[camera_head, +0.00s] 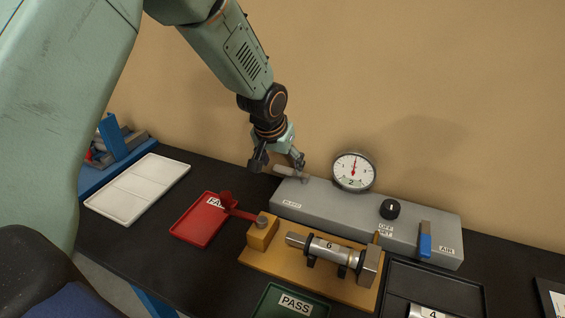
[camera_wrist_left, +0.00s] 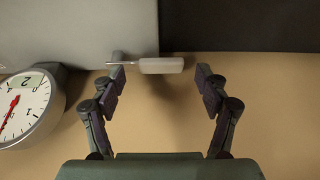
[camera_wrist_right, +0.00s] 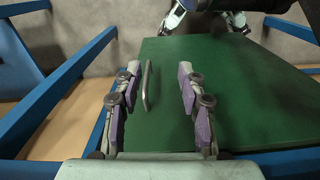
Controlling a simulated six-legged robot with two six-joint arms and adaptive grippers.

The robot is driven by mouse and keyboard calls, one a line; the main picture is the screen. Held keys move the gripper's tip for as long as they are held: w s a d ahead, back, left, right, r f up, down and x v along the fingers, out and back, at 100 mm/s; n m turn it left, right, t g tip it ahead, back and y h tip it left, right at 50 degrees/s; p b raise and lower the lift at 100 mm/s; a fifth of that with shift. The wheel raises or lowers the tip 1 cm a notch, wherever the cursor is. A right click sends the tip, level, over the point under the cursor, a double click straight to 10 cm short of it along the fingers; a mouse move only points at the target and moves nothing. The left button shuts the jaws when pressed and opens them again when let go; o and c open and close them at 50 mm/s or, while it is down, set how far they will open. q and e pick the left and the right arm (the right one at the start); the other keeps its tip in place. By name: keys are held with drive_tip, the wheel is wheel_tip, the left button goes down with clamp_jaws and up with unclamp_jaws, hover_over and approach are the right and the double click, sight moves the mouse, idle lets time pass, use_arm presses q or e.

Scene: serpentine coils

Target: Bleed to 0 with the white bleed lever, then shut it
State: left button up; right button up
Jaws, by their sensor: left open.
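The white bleed lever (camera_head: 290,171) sits at the left end of the grey manifold (camera_head: 330,204), above the BLEED label. My left gripper (camera_head: 281,163) is open around or just behind it. In the left wrist view the lever (camera_wrist_left: 161,65) lies crosswise just ahead of my open fingertips (camera_wrist_left: 160,74), with no clear contact. The round gauge (camera_head: 353,171) stands on the manifold; its red needle points up, and its exact reading is too small to tell. My right gripper (camera_wrist_right: 158,75) shows only in its wrist view, open, with its fingers apart.
A black knob (camera_head: 389,209) and blue AIR lever (camera_head: 425,241) are on the manifold. In front are an orange fixture (camera_head: 310,277) holding a metal part (camera_head: 325,248), and a red FAIL tray (camera_head: 190,233).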

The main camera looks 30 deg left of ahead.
use_arm(q)
drive_tip(key=shift+f, duration=0.2)
drive_tip(key=shift+w+a+f, duration=0.2)
drive_tip(key=shift+w+f, duration=0.2)
drive_tip(key=shift+w, duration=0.1)
drive_tip(key=shift+s+d+r, duration=0.2)
drive_tip(key=shift+s+r, duration=0.1)
drive_tip(key=shift+s, duration=0.15)
drive_tip(key=c, duration=0.6)
drive_tip(key=shift+w+a+f, duration=0.1)
drive_tip(key=shift+w, duration=0.05)
drive_tip(key=c, duration=0.3)
clamp_jaws()
